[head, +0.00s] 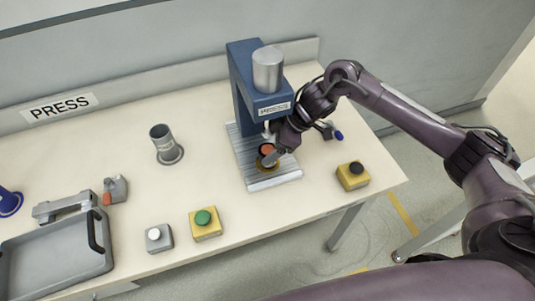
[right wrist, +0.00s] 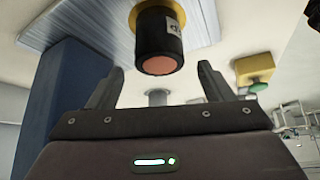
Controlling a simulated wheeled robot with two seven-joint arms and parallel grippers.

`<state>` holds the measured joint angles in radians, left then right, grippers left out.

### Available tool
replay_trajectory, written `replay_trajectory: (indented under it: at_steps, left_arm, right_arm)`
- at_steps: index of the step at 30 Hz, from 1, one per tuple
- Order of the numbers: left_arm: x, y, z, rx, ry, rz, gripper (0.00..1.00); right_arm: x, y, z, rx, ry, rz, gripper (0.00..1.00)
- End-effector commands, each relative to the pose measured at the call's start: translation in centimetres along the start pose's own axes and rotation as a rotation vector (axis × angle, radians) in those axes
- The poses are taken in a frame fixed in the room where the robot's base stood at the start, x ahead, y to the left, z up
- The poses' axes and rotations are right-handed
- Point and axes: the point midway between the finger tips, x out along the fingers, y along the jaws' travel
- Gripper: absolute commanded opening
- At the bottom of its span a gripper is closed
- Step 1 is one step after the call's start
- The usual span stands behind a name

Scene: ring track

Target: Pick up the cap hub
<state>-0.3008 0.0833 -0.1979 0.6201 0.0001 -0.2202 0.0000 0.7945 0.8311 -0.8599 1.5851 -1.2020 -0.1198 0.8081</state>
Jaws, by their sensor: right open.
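The cap hub (head: 266,149) appears to be the dark cylinder with an orange end standing on the press plate. In the right wrist view the black cylinder (right wrist: 158,42) shows a pale label and a copper-orange end facing the camera. My right gripper (head: 273,156) is at the press, right beside it. In the right wrist view my right gripper (right wrist: 158,80) has its two fingers spread, with the cylinder ahead of the gap and nothing held. The blue press (head: 243,85) stands over the plate (head: 285,178). My left gripper is not in view.
A grey tube (head: 162,143) stands left of the press. A green button box (head: 205,224), a white button box (head: 158,238) and a black button box (head: 352,176) are near the front edge. A grey tray (head: 60,250) lies at left. A blue-tipped lever (head: 336,134) is right of the press.

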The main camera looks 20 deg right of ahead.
Motion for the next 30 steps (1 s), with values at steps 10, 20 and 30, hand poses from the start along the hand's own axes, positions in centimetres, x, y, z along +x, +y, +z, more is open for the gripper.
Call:
replay_trajectory:
  at_steps: [10,20,30]
  left_arm:
    - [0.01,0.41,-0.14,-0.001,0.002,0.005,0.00]
    - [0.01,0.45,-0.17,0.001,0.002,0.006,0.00]
    - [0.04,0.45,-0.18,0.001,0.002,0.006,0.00]
  right_arm:
    - [0.07,0.00,0.08,0.001,-0.001,0.000,0.57]
    - [0.05,0.01,0.09,0.001,-0.001,0.000,0.14]
    - [-0.02,0.06,0.00,0.000,0.001,0.002,0.00]
